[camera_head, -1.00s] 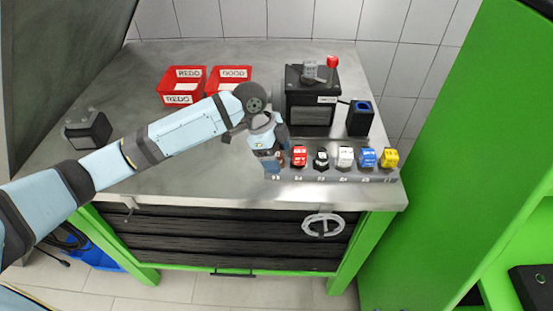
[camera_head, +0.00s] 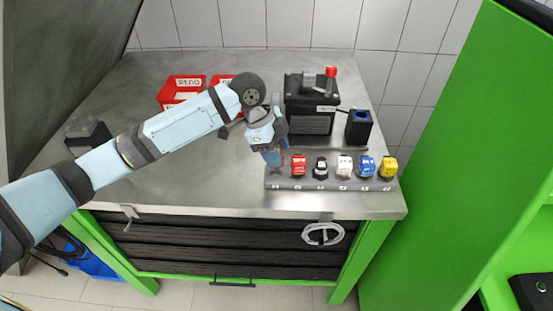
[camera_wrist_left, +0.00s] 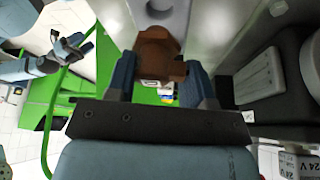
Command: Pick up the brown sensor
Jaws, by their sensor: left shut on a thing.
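My left gripper (camera_head: 272,157) is above the left end of the sensor rack (camera_head: 330,184). In the left wrist view it (camera_wrist_left: 158,74) is shut on the brown sensor (camera_wrist_left: 158,52), which sits between the two fingers. In the head view the gripper mostly hides this sensor. Red, black, white, blue and yellow sensors stand in a row on the rack, to the right of the gripper. Part of my other arm (camera_wrist_left: 30,68) shows at the left of the left wrist view, small, with its jaw state unclear.
A black pump box (camera_head: 310,122) with a red-knobbed lever stands behind the rack. A black holder with a blue opening (camera_head: 359,127) is right of it. Red bins (camera_head: 182,95) stand at the back left. The table's left front is clear.

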